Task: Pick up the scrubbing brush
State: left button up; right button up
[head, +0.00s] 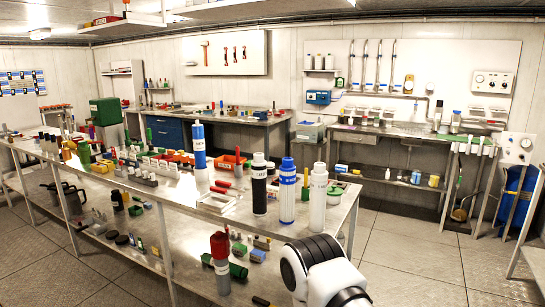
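I cannot make out the scrubbing brush for certain; many small items on the benches and shelves are too small to tell. A long-handled tool with a yellowish lower end (459,213) stands on the floor under the right end of the sink bench, but I cannot tell whether it is a brush. A white and black link of my own arm shows at the bottom centre. Neither of my grippers is in view.
A long metal workbench (185,200) crowded with bottles, blocks and tools crosses the left and middle, with a loaded lower shelf. A sink bench (410,131) stands at the back right. A blue item (517,190) is at far right. The tiled floor (410,250) between is clear.

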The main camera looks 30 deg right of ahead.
aim_at(247, 165)
jog(key=i+j+z, duration=0.15)
jog(key=i, duration=0.35)
jog(key=i+j+z, duration=0.1)
jog(key=i, duration=0.35)
jog(key=i+j+z, duration=0.15)
jog(key=i, duration=0.35)
jog(key=i+j+z, duration=0.15)
jog(key=i, duration=0.3)
jog(key=j, duration=0.1)
